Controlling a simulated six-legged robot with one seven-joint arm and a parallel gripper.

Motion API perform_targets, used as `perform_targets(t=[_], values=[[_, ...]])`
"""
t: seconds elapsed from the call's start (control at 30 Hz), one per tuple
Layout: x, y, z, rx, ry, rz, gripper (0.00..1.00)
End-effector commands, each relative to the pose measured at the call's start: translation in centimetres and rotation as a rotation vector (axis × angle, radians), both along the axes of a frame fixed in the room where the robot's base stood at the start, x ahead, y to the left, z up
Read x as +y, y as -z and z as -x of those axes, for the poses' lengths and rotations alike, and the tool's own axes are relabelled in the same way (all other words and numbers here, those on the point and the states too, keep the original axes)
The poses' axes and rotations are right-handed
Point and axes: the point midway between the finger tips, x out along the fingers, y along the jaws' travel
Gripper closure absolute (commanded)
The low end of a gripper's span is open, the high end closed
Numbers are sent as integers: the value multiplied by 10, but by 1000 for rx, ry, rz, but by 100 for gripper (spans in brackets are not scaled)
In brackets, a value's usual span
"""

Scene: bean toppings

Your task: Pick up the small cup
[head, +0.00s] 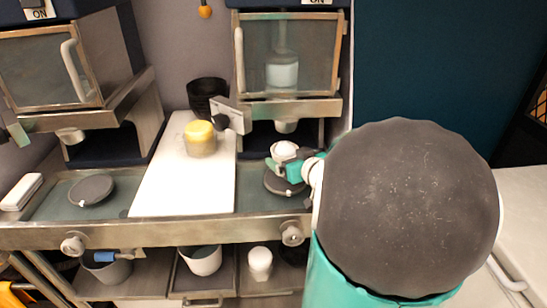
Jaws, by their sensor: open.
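My arm comes in from the right, and its large dark round link hides much of that side. My gripper (289,165) is small in view, open, over a round dark plate (275,184) under the right machine. A small white rounded thing (284,148) shows right at the gripper; I cannot tell whether it is part of it or a separate object. A small cup with a yellow top (200,139) stands upright on the white board, left of and apart from my gripper. Another small white cup (260,263) stands on the lower shelf. Which is the small cup is unclear.
Two machines with glass doors (285,70) stand at the back. Black cups (206,92) and a grey block-like dispenser (231,115) are behind the white board (165,190). A dark round plate (92,190) lies left. A metal rail edges the counter; a white bowl (200,261) sits below.

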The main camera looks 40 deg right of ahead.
Motion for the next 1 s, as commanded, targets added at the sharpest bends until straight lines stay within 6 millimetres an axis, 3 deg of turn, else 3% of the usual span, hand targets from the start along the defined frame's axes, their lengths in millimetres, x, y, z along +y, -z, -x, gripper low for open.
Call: perform_targets(t=[0.2, 0.5, 0.77, 1.0], values=[[-6, 10, -27, 1, 1, -2, 8], [-7, 10, -31, 0, 1, 0, 8], [-6, 10, -31, 0, 1, 0, 59], [-6, 10, -31, 0, 1, 0, 64]])
